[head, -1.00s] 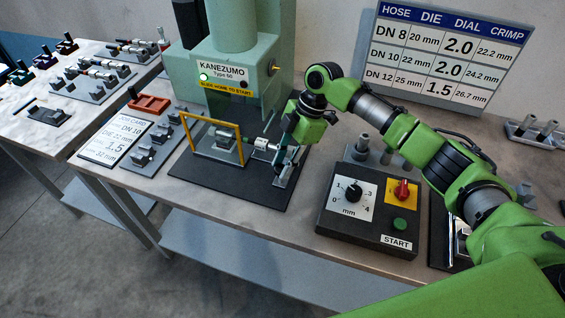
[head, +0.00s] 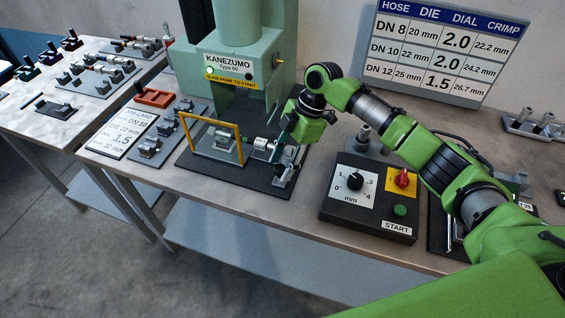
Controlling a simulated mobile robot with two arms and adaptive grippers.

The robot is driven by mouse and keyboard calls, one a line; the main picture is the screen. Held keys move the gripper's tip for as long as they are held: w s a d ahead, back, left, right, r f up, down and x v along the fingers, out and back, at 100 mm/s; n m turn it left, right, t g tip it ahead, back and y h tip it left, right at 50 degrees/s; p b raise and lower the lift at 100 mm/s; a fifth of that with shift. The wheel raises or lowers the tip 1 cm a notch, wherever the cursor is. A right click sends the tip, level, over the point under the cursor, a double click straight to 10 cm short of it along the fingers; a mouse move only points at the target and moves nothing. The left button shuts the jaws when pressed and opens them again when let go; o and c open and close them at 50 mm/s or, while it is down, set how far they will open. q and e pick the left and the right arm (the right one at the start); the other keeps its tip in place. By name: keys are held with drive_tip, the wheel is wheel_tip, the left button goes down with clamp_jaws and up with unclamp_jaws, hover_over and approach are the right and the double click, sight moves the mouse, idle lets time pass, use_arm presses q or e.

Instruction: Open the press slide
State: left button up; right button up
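The green press (head: 222,110) stands at the back of the bench, with a green lamp lit on its front. Its slide, with an upright yellow frame (head: 240,148), sits out in front of the press over the black base plate (head: 258,188). A hose with a silver fitting (head: 262,144) lies across the slide. My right gripper (head: 285,157) points down at the slide's right end, beside the fitting. Its fingertips are small and partly covered, so I cannot tell whether they are closed on a handle. My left gripper is not in view.
A control box (head: 370,203) with dial, red switch and green START button stands right of the slide. A job card (head: 122,135), grey die holders (head: 150,148) and a red tray (head: 154,97) lie to the left. A chart (head: 440,50) stands behind.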

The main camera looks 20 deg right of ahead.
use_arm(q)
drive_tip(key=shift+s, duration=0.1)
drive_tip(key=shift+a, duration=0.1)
use_arm(e)
drive_tip(key=v, duration=1.2)
drive_tip(key=shift+a, duration=0.1)
